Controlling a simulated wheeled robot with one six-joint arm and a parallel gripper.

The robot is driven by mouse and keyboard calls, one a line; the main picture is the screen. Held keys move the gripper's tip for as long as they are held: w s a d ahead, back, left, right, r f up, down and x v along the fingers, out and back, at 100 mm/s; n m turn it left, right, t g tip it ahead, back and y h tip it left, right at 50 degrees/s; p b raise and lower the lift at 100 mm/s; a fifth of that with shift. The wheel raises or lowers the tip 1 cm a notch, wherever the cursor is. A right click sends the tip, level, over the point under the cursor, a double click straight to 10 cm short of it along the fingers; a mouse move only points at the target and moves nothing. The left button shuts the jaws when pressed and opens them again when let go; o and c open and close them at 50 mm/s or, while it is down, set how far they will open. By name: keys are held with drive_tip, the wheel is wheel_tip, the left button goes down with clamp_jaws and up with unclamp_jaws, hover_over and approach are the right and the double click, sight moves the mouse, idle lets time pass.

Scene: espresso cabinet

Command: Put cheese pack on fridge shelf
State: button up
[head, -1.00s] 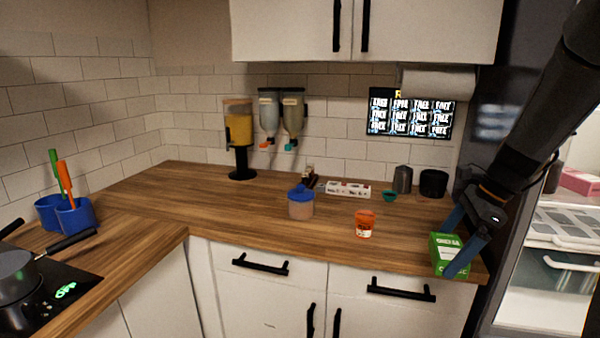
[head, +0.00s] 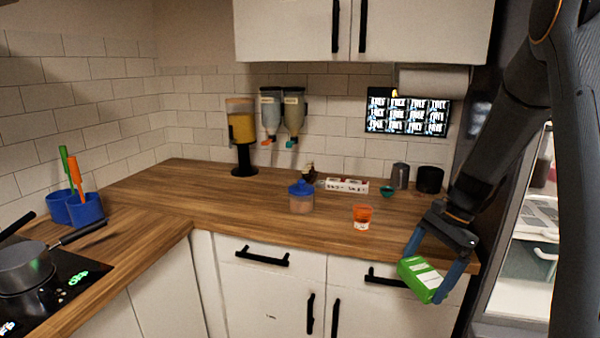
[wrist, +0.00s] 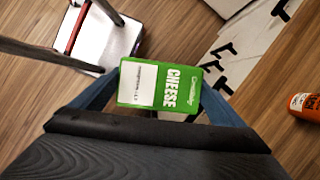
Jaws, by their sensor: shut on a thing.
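The cheese pack (head: 421,280) is a green box with a white label. My gripper (head: 430,275) is shut on it, with one blue finger on each side. The pack is tilted and held in the air in front of the counter's front edge, before the drawer fronts. In the wrist view the pack (wrist: 160,84) lies between the fingers with its "CHEESE" lettering showing and the floor far below. The fridge (head: 535,240) stands open at the right edge of the head view. Its shelves show partly, and my arm hides some of it.
The wooden counter (head: 200,190) holds an orange jar (head: 362,217), a blue-lidded container (head: 301,198) and a teal bowl (head: 360,190). A pan (head: 25,266) sits on the hob at left. The orange jar also shows in the wrist view (wrist: 305,106).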

drive_tip(key=s+a+f+n+g+h, duration=0.1)
drive_tip(key=a+f+n+h, duration=0.1)
drive_tip(key=a+f+n, duration=0.3)
drive_tip(key=s+a+f+n+g+h, duration=0.1)
drive_tip(key=a+f+n+g+h, duration=0.1)
drive_tip(key=a+f+n, duration=0.3)
wheel_tip(320, 180, down, 7)
drive_tip(key=n, duration=0.4)
drive_tip(key=shift+a+n, duration=0.2)
drive_tip(key=shift+n, duration=0.2)
drive_tip(key=shift+d, duration=0.1)
